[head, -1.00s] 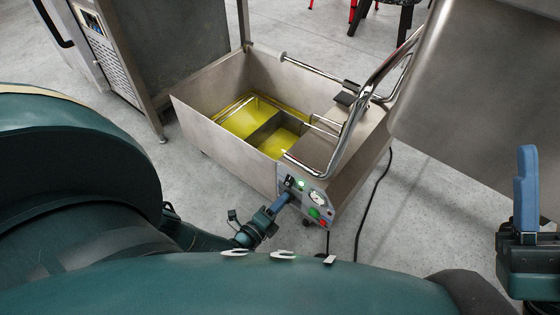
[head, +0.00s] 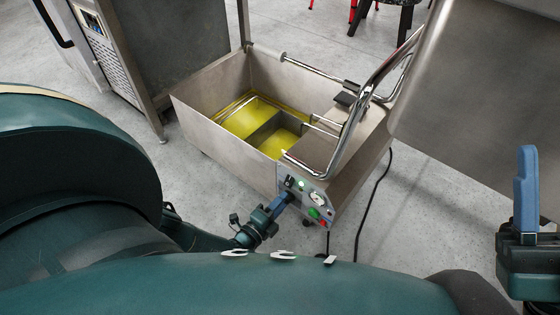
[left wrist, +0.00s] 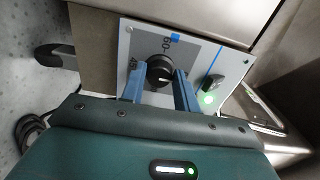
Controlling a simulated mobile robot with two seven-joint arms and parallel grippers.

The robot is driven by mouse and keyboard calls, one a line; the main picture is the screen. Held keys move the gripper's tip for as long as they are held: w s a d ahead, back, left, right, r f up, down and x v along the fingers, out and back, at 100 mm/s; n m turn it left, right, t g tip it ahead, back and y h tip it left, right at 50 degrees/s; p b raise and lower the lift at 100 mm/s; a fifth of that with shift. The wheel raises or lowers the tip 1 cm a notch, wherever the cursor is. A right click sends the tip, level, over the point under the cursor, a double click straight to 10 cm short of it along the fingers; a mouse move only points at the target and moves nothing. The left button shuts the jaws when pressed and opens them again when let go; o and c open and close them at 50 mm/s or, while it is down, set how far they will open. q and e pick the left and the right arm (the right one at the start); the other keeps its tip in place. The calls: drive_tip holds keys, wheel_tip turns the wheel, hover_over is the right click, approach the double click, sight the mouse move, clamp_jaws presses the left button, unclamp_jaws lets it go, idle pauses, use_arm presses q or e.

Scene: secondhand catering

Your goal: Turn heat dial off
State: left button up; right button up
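The heat dial (left wrist: 159,70) is a round black knob with a pale mark, on a grey scale plate in the left wrist view. My left gripper (left wrist: 160,78) has one blue finger on each side of the knob, and both appear to touch it. In the head view my left gripper (head: 286,197) reaches the left part of the fryer's control panel (head: 327,207) and hides the dial. My right gripper (head: 526,190) is apart at the right edge. Its blue finger points up, and its opening does not show.
The steel fryer (head: 215,128) holds yellow oil, with a chrome bar (head: 352,125) above it. A green light (left wrist: 209,99) glows by a black switch (left wrist: 212,82). A black cable (head: 371,205) lies on the floor at right. A steel cabinet (head: 185,45) stands behind left.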

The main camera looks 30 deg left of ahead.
use_arm(q)
drive_tip(key=o, duration=0.4)
drive_tip(key=shift+w, duration=0.1)
drive_tip(key=shift+s+a+p, duration=0.15)
drive_tip(key=shift+s+p, duration=0.15)
drive_tip(key=shift+s, duration=1.6)
drive_tip(key=shift+s+a+p, duration=0.1)
drive_tip(key=shift+s+p, duration=0.2)
drive_tip(key=shift+s, duration=1.6)
use_arm(e)
drive_tip(key=shift+w+f+m+h, duration=0.25)
drive_tip(key=shift+f+m+h, duration=0.5)
drive_tip(key=shift+m+h, duration=0.35)
drive_tip(key=shift+r, duration=0.1)
